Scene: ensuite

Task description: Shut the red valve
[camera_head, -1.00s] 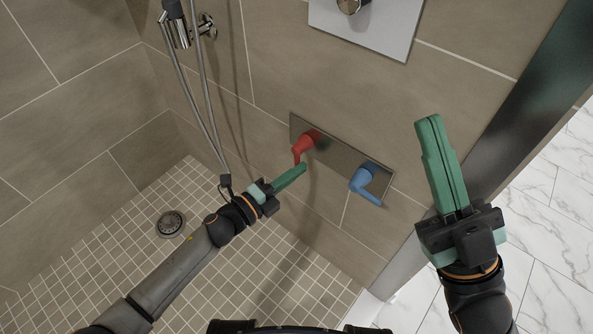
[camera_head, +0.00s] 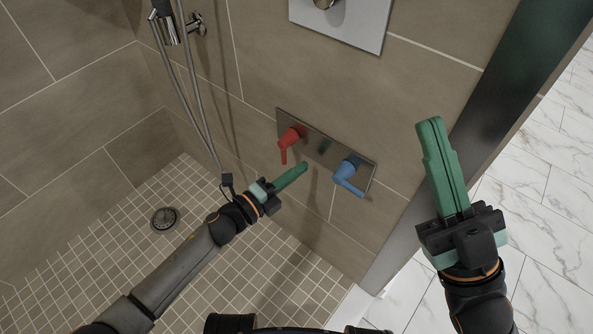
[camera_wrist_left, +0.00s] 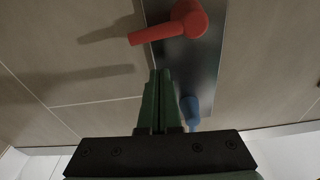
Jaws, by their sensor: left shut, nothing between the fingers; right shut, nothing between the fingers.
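The red valve (camera_head: 290,140) is a lever handle on a dark metal plate (camera_head: 322,148) on the tiled shower wall. Its lever points down in the head view. It also shows in the left wrist view (camera_wrist_left: 180,22), above the fingertips, with its lever pointing left. My left gripper (camera_head: 304,168) is shut and empty, just below and right of the red lever's end, apart from it. In the left wrist view the gripper (camera_wrist_left: 162,75) points at the plate, between the red valve and a blue one. My right gripper (camera_head: 431,122) is shut and empty, raised well right of the valves.
The blue valve (camera_head: 346,172) sits on the same plate, close to the right of my left gripper. A shower hose (camera_head: 192,90) hangs at left. A second metal plate (camera_head: 345,22) is higher up. A dark wall edge (camera_head: 490,110) stands near my right arm.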

